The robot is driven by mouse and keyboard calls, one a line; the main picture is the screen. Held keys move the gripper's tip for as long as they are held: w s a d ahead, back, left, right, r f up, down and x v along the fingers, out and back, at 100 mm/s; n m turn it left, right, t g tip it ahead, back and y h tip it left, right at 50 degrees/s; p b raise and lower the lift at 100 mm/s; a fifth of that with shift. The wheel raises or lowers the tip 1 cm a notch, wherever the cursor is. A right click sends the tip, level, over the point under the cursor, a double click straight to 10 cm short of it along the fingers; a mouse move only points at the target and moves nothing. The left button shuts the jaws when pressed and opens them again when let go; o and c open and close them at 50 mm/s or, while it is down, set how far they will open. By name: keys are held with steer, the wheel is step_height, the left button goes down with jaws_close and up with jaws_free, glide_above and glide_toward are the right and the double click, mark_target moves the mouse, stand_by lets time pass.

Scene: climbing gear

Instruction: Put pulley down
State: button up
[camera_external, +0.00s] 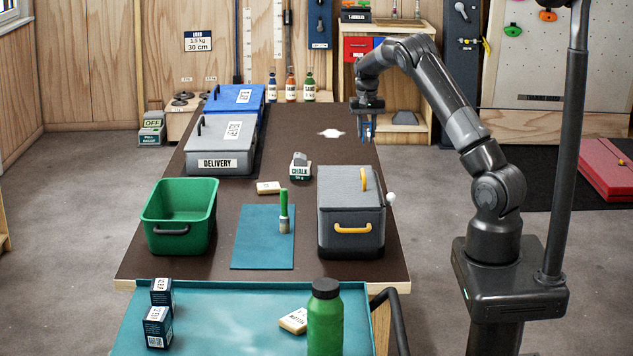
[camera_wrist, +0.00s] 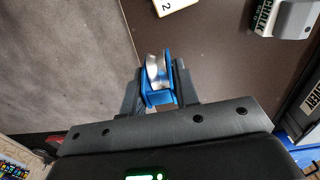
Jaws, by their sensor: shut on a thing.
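My gripper (camera_external: 366,126) is shut on the blue pulley (camera_external: 364,132) and points down by the far right edge of the dark table. In the wrist view the pulley (camera_wrist: 156,75) shows its silver wheel between blue side plates, with my dark fingers (camera_wrist: 158,92) on both sides of it. It appears to hang above the table's edge region, with floor to the left in that view. The exact gap below it cannot be told.
A chalk box (camera_external: 301,167), a grey delivery box (camera_external: 215,145), a blue box (camera_external: 236,97), a grey lidded box (camera_external: 350,215), a green bin (camera_external: 180,212) and bottles (camera_external: 291,88) stand around.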

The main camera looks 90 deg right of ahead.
steer(key=s+d, duration=0.6)
steer(key=d, duration=0.1)
steer(key=shift+m, duration=0.4)
steer(key=w+f, duration=0.2)
steer(key=w, duration=0.1)
steer(key=w+f, duration=0.3)
steer(key=w, duration=0.1)
steer(key=w+f, duration=0.2)
steer(key=w, duration=0.2)
steer(key=shift+d+f, duration=0.15)
steer(key=shift+d, duration=0.15)
steer(key=shift+w+f, duration=0.15)
steer(key=shift+w, duration=0.05)
steer(key=shift+f, duration=1.9)
steer(key=shift+f, duration=0.15)
steer(key=o, duration=1)
step_height(320, 180, up, 12)
steer(key=shift+r, duration=0.15)
